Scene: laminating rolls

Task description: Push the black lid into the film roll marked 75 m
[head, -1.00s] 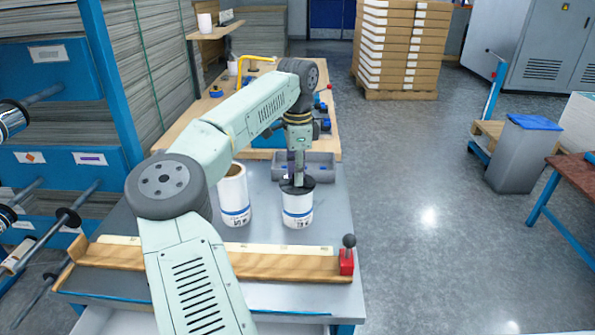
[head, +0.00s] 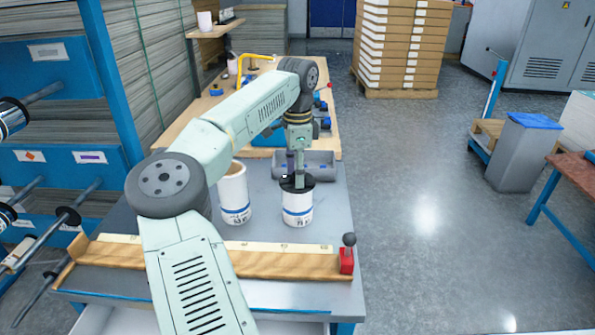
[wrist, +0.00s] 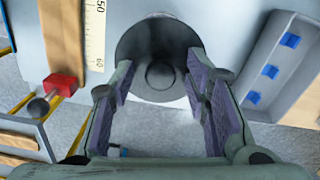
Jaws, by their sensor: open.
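The film roll (head: 298,212), a short white one with a blue band, stands upright on the grey bench. Its small print seems to read 75. The black lid (head: 297,183) is on its top end; I cannot tell how deep it sits. In the wrist view the lid (wrist: 137,48) is a dark disc with a round knob in its middle, and a bit of white roll shows below it. My gripper (wrist: 162,72) is open, its fingers apart on either side of the knob. In the head view my gripper (head: 298,176) is just over the lid.
A taller white roll (head: 233,190) with an open brown core stands to the left. A grey tray (head: 318,158) lies behind, with blue pieces inside in the wrist view. A wooden rail with a ruler (head: 215,259) and a red block with a black knob (head: 347,262) edge the front.

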